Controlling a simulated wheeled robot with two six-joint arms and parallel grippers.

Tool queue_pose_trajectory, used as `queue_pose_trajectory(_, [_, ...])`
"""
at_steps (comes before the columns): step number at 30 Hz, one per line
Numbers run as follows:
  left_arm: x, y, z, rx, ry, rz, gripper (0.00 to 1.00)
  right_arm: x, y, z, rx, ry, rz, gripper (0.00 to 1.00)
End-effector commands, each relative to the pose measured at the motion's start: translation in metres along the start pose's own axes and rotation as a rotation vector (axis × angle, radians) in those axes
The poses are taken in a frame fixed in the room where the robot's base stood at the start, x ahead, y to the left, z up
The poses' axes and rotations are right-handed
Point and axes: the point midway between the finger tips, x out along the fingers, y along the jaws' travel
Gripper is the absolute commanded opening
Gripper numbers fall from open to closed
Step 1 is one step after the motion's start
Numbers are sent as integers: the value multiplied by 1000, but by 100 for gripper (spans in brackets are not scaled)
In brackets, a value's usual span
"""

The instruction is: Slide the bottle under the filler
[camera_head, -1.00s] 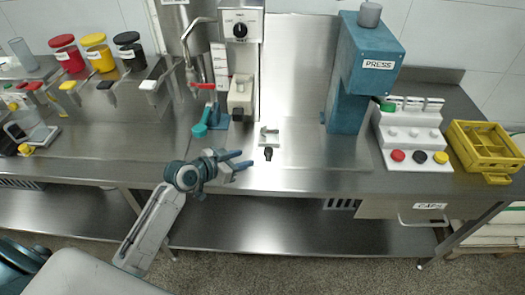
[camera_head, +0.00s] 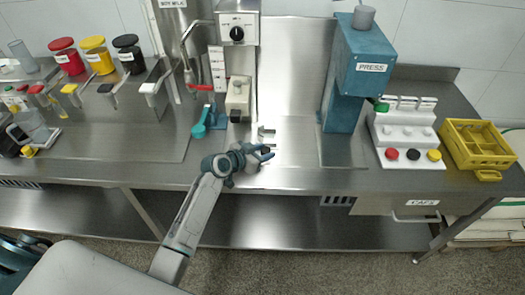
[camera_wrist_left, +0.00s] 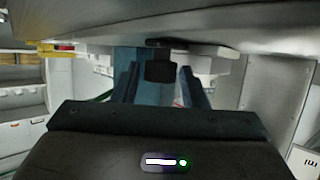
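In the head view the filler (camera_head: 238,50) is a grey column unit with a black dial, and an off-white block (camera_head: 238,100) sits low on it. A small pale bracket (camera_head: 267,133) stands on the steel counter to its right. A short black knob-like piece (camera_wrist_left: 160,66) shows in the left wrist view; the gripper hides it in the head view. My left gripper (camera_head: 265,153) is at the bracket's near side, its fingers (camera_wrist_left: 159,85) apart on either side of the black piece, with slim gaps visible. I cannot clearly make out a bottle on the bracket. My right gripper is out of view.
A blue press (camera_head: 358,75) stands to the right, with a white cap rack (camera_head: 406,135) and a yellow crate (camera_head: 470,165) beyond. The counter's front edge runs just below my gripper.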

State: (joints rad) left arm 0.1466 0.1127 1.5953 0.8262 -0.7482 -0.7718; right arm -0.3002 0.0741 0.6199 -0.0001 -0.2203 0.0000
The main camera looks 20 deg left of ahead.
Motion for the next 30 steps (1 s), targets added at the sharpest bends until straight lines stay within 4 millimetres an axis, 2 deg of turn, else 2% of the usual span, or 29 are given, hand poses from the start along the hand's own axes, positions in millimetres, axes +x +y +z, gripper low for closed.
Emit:
queue_pose_trajectory(3, [0,0,0,0,0,0,39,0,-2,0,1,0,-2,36])
queue_pose_trajectory(5, [0,0,0,0,0,0,30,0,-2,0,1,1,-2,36])
queue_pose_trajectory(9, [0,0,0,0,0,0,2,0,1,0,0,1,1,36])
queue_pose_trajectory(10, [0,0,0,0,0,0,0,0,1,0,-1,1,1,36])
queue_pose_trajectory(14, [-1,-2,1,1,-1,-1,0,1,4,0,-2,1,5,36])
queue_pose_trajectory(17, [-7,-10,7,4,-2,-3,0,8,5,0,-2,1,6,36])
queue_pose_trajectory(24, [-39,-46,23,7,-3,-5,0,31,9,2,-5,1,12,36])
queue_pose_trajectory(30, [-58,-64,27,3,-1,-2,0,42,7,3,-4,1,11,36])
